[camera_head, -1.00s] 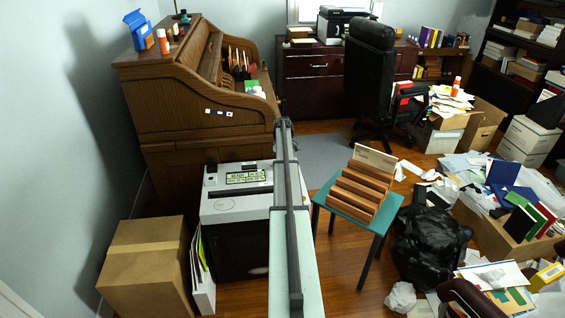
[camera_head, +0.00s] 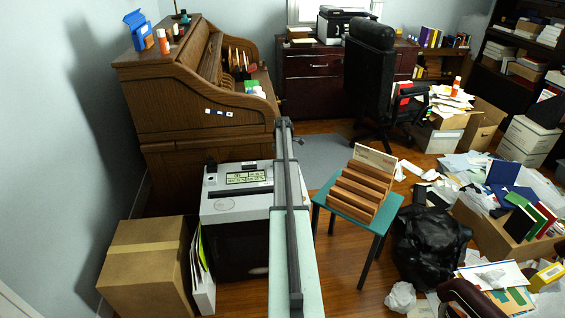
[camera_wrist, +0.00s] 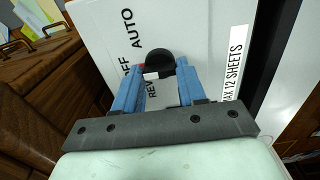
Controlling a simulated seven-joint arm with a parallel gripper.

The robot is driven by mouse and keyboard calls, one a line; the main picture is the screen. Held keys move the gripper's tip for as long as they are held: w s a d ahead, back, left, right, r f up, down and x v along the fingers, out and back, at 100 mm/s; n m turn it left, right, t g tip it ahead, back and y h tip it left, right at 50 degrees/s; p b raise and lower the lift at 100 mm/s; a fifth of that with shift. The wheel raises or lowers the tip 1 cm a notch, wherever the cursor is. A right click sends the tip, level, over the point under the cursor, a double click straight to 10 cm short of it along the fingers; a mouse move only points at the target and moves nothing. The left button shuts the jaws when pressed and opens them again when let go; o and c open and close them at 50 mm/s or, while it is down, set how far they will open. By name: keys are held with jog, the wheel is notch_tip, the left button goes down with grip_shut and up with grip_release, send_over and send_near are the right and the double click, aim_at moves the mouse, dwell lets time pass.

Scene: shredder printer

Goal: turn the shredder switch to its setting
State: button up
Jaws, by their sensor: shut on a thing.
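The shredder (camera_head: 236,207) is a white-topped box with a dark front, left of my arm in the head view. Its top panel fills much of the wrist view (camera_wrist: 200,35), with the words AUTO, OFF and REV. The black round switch (camera_wrist: 157,64) stands on this panel beside the words. My gripper (camera_wrist: 159,75) has blue fingers, one on each side of the switch, and is shut on it. A small white mark shows between the fingers below the switch. The head view does not show the fingertips, and the label beside the switch is partly covered.
A cardboard box (camera_head: 146,262) and white folders (camera_head: 202,275) stand left of and in front of the shredder. The wooden roll-top desk (camera_head: 205,130) is behind it. A small teal table (camera_head: 345,208) with a wooden sorter (camera_head: 358,188) stands to the right.

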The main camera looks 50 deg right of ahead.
dwell(0.4)
jog(key=o, duration=1.1)
jog(key=shift+c, duration=0.2)
notch_tip(320, 180, up, 14)
jog(key=shift+f, duration=0.1)
